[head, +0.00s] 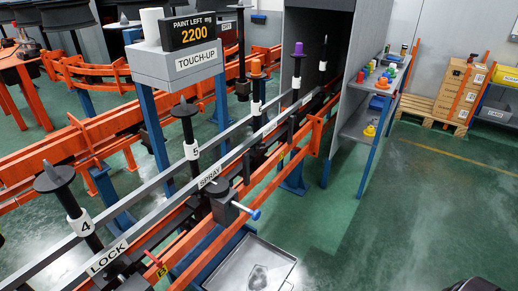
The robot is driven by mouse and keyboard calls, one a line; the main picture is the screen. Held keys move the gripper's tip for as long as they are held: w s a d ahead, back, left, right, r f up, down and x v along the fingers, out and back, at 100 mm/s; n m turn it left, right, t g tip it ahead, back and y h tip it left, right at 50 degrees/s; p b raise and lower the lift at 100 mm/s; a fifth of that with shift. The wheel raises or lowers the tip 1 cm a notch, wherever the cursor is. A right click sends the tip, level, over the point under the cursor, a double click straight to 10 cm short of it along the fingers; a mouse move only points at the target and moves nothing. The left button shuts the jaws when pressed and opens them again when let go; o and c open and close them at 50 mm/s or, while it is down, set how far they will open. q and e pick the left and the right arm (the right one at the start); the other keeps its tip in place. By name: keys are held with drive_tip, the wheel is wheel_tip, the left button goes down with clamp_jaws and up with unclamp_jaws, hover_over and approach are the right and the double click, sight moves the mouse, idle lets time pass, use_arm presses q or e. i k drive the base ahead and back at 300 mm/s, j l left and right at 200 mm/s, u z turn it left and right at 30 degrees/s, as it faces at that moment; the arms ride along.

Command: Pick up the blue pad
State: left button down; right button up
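No blue pad can be made out for certain. A small blue item (387,75) sits among several coloured items on the upper shelf of the grey rack at the right; it is too small to tell its shape. A blue-tipped lever (254,214) sticks out of the rail near the SPRAY label. Neither of my grippers is in view.
The grey rack (366,118) stands beside a dark booth (318,45). Orange rails with upright numbered spindles (190,140) run across the left. A grey tray (252,268) lies low at the bottom. A pallet with boxes (455,90) stands back right. Green floor at right is clear.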

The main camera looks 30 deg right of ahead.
sight(393, 60)
drive_tip(key=l+z, duration=0.1)
drive_tip(key=z, duration=0.65)
drive_tip(key=i+l+z, duration=0.1)
drive_tip(key=z, duration=0.3)
